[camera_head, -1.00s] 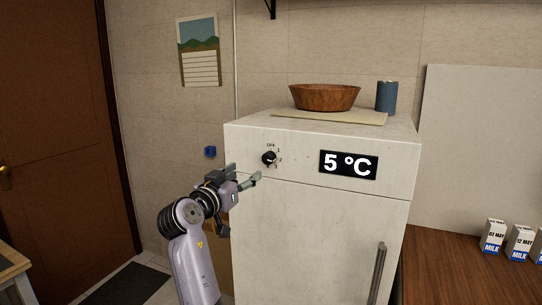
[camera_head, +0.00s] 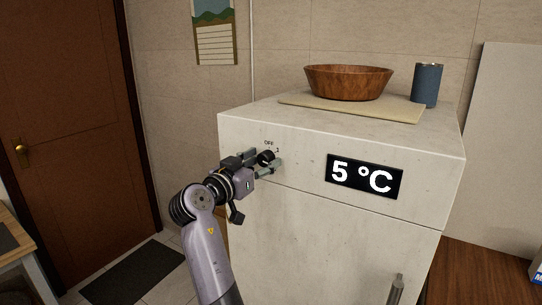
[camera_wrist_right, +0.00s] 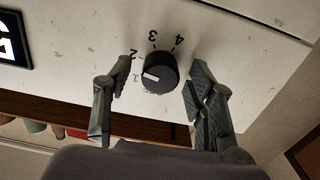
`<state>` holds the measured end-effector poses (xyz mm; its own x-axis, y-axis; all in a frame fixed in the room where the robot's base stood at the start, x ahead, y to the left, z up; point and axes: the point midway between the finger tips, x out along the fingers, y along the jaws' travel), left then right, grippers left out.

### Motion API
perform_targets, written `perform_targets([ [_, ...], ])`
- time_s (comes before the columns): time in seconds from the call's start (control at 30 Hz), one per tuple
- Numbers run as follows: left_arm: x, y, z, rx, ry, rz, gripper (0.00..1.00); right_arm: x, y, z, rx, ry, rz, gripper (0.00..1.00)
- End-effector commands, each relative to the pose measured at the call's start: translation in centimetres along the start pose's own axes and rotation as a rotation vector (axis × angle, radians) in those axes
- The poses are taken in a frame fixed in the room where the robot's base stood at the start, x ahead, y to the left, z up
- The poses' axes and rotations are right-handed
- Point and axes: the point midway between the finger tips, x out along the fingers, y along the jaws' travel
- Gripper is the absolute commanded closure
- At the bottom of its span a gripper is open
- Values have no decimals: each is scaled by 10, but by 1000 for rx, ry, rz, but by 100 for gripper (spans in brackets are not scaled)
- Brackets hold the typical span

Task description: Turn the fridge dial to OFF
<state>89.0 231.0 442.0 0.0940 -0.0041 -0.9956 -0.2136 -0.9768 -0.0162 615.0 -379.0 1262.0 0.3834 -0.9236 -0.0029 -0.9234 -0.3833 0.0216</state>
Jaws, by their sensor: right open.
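The black fridge dial (camera_head: 266,157) is on the upper left of the white fridge's front (camera_head: 300,220), under the label OFF. In the right wrist view the dial (camera_wrist_right: 160,73) carries a white pointer mark, with the numbers 2, 3 and 4 legible around it. My right gripper (camera_head: 263,160) is open, its two fingers on either side of the dial. In the wrist view my right gripper (camera_wrist_right: 158,85) shows a gap between each finger and the dial. The display (camera_head: 365,177) reads 5 °C. My left gripper is not in view.
A wooden bowl (camera_head: 349,82) sits on a board (camera_head: 350,107) on top of the fridge, with a blue cup (camera_head: 426,84) beside it. A brown door (camera_head: 70,110) is at the left. A wooden counter (camera_head: 490,270) is at the lower right.

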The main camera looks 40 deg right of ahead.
Motion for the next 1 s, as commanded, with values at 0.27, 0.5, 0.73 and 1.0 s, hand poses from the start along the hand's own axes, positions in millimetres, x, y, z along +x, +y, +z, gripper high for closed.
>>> perform_targets([
  [0.27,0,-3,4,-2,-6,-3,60,-2,-1,0,0,0,0,49],
  [0.5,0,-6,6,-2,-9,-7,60,-1,-1,0,-1,0,0,60],
  [0.73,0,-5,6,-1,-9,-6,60,-1,0,0,-1,0,0,76],
  [1.0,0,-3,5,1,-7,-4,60,-1,-1,0,0,1,0,94],
])
